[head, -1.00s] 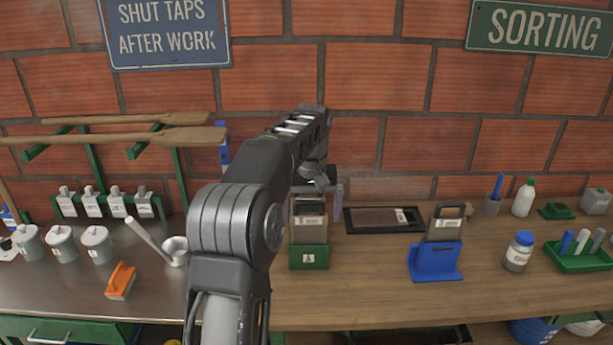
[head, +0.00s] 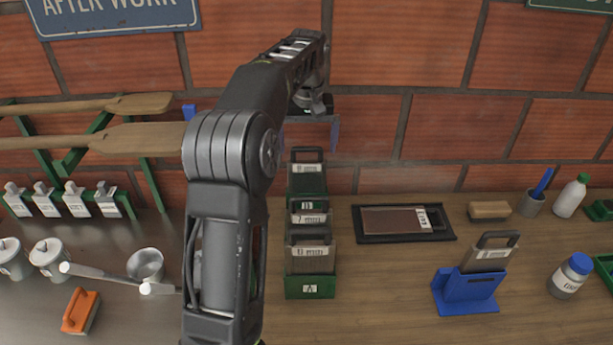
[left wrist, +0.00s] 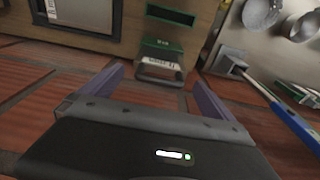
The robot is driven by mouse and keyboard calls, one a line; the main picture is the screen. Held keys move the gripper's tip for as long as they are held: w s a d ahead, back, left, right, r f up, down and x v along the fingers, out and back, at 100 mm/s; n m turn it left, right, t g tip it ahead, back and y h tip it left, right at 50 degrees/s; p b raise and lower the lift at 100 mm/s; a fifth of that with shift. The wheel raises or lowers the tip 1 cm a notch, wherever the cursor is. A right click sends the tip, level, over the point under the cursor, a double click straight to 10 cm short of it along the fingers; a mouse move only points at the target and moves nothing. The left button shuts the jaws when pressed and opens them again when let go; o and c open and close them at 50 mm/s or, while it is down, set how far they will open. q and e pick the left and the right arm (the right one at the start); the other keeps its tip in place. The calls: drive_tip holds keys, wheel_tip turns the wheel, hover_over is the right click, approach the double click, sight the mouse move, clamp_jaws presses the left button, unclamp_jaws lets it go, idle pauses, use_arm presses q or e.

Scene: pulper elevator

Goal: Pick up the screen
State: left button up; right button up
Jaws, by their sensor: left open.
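Framed screens with dark handles and white labels stand in a row of green holders: a front screen (head: 310,258), a middle one (head: 309,214) and a back one (head: 307,178). Another screen (head: 390,220) lies flat in a black tray, and one (head: 490,253) leans in a blue stand (head: 466,288). My left gripper (head: 310,132) is open and empty, above the back of the row by the wall. In the left wrist view its fingers (left wrist: 158,78) are spread; a handled screen (left wrist: 158,68) in a green holder shows beyond the gap between them. Which screen this is, I cannot tell.
Wooden paddles (head: 100,138) hang at left. A metal cup (head: 145,265), an orange brush (head: 80,311) and lidded pots (head: 50,258) stand on the steel counter. A brush block (head: 489,210) and jars (head: 570,275) are at right.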

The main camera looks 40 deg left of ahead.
sight(307, 161)
use_arm(q)
drive_tip(key=shift+s+d+r, duration=0.1)
drive_tip(key=shift+s, duration=0.05)
drive_tip(key=shift+f, duration=1.35)
drive_tip(key=shift+f+p, duration=0.1)
drive_tip(key=shift+p, duration=0.2)
drive_tip(key=shift+f, duration=0.35)
drive_tip(key=f, duration=0.1)
drive_tip(key=f+p, duration=0.1)
drive_tip(key=f, duration=0.1)
drive_tip(key=shift+w+a+f+p, duration=0.25)
drive_tip(key=shift+w+a+p, duration=0.1)
drive_tip(key=shift+f, duration=0.4)
drive_tip(key=shift+r, duration=0.1)
drive_tip(key=c, duration=1.8)
